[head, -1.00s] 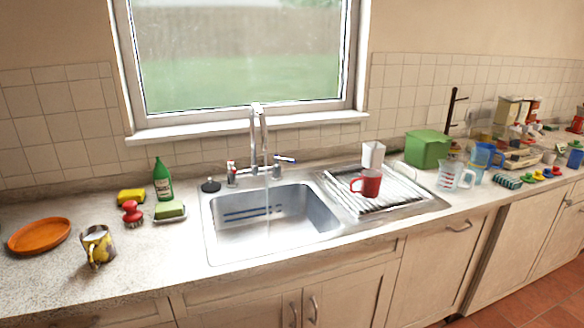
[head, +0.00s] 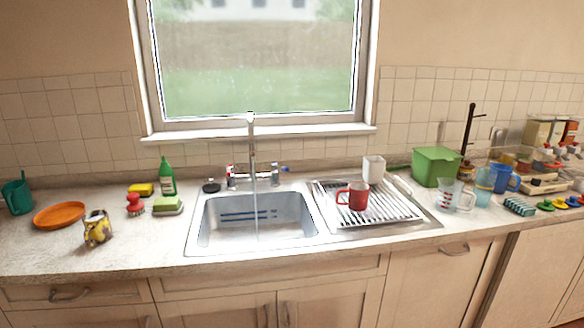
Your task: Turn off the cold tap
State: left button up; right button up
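The mixer tap (head: 252,140) stands behind the sink (head: 195,222), below the window. Its tall spout points over the basin, and a thin stream of water (head: 257,215) falls from it. The cold tap, with a blue-marked lever (head: 285,169), is on the right side of the mixer. The hot tap, with a red mark (head: 230,171), is on the left. The exact angle of the blue lever is too small to tell. Neither of my grippers is in view.
A red mug (head: 354,196) and a white cup (head: 373,169) stand on the drainer (head: 400,222) right of the sink. The counter edge in front of the sink is clear.

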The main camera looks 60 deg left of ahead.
aim_at(275, 165)
jog(key=u, duration=1.1)
